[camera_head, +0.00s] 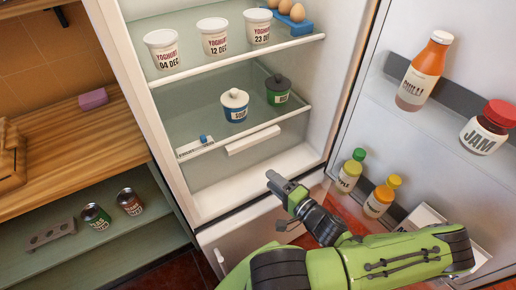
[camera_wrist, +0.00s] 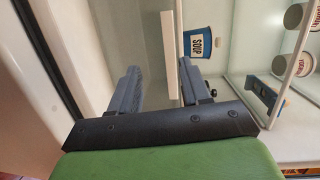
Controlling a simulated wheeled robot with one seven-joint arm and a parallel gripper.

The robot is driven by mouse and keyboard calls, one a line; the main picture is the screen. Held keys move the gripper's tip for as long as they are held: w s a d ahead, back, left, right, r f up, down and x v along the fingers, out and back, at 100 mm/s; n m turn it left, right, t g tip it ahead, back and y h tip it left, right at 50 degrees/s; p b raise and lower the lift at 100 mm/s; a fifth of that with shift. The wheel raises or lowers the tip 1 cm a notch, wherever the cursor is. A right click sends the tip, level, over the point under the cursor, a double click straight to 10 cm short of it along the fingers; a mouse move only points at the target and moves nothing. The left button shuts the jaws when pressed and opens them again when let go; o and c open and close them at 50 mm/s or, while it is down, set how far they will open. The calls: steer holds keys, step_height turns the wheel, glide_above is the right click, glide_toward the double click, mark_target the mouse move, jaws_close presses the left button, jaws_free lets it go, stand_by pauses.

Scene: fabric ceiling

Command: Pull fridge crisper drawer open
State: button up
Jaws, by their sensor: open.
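The crisper drawer (camera_head: 215,170) is a pale panel low in the fridge, under the lower shelf, and it looks closed. Its white bar handle (camera_head: 252,140) runs along its upper part. My gripper (camera_head: 272,179) is in front of the drawer, below and a little right of the handle in the head view. In the wrist view my gripper (camera_wrist: 160,80) is open with nothing between its fingers. There the handle (camera_wrist: 168,55) stands upright in the picture, beyond the fingertips and roughly in line with the gap, nearer the right finger. I see no contact.
The fridge door (camera_head: 350,110) stands open at right, with bottles and a jam jar on its racks. A soup pot (camera_head: 235,105) and a green pot (camera_head: 278,90) stand on the shelf above the drawer. A wooden counter (camera_head: 70,150) is at left.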

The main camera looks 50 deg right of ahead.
mark_target(256, 143)
steer(key=w+d+m+h+b, duration=0.1)
steer(key=w+d, duration=0.1)
steer(key=w, duration=0.2)
steer(key=w+d+m+h+b, duration=0.1)
steer(key=w+d, duration=0.2)
steer(key=w, duration=0.2)
steer(key=w+d+h+b, duration=0.1)
steer(key=w+d, duration=0.1)
steer(key=w, duration=0.2)
steer(key=shift+w+d+m+h, duration=0.25)
steer(key=shift+m+h, duration=0.05)
steer(key=shift+m, duration=0.1)
jaws_close()
steer(key=shift+s, duration=0.1)
